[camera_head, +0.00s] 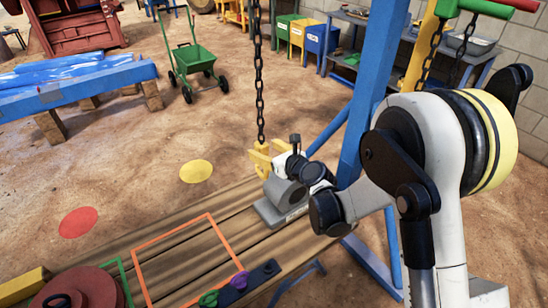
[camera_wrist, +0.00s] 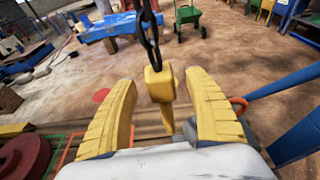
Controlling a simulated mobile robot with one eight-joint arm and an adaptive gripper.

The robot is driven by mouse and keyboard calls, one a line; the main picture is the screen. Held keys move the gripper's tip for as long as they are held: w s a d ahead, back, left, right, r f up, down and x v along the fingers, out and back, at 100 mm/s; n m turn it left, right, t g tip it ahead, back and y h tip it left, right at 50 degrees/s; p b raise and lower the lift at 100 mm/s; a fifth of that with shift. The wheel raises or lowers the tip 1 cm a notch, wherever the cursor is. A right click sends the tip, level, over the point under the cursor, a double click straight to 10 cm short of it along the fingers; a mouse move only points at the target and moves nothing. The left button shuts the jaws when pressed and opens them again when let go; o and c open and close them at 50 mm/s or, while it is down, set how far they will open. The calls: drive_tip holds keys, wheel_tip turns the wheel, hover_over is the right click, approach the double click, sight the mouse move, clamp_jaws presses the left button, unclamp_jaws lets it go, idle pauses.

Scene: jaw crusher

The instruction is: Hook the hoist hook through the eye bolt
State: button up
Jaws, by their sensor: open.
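The yellow hoist hook (camera_wrist: 160,95) hangs from a dark chain (camera_wrist: 151,35) between the two yellow fingers of my gripper (camera_wrist: 161,98) in the wrist view. The fingers are open, with a visible gap on each side of the hook's block. In the head view the chain (camera_head: 259,80) comes down to my gripper (camera_head: 267,153), above the far end of the planks. An orange curved part (camera_wrist: 238,103) shows behind the right finger; I cannot tell whether it is the eye bolt. A grey block (camera_head: 270,213) sits on the planks below my gripper, partly hidden by my arm.
A blue post (camera_head: 372,75) with braces stands close right of my gripper. The planks (camera_head: 185,240) carry an orange outlined square, a dark strip with green and purple shackles (camera_head: 240,280), and a dark red wheel (camera_head: 90,290). Open dirt lies left, beyond it a green cart (camera_head: 193,60).

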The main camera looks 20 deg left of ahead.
drive_tip(key=shift+x, duration=1.3)
clamp_jaws()
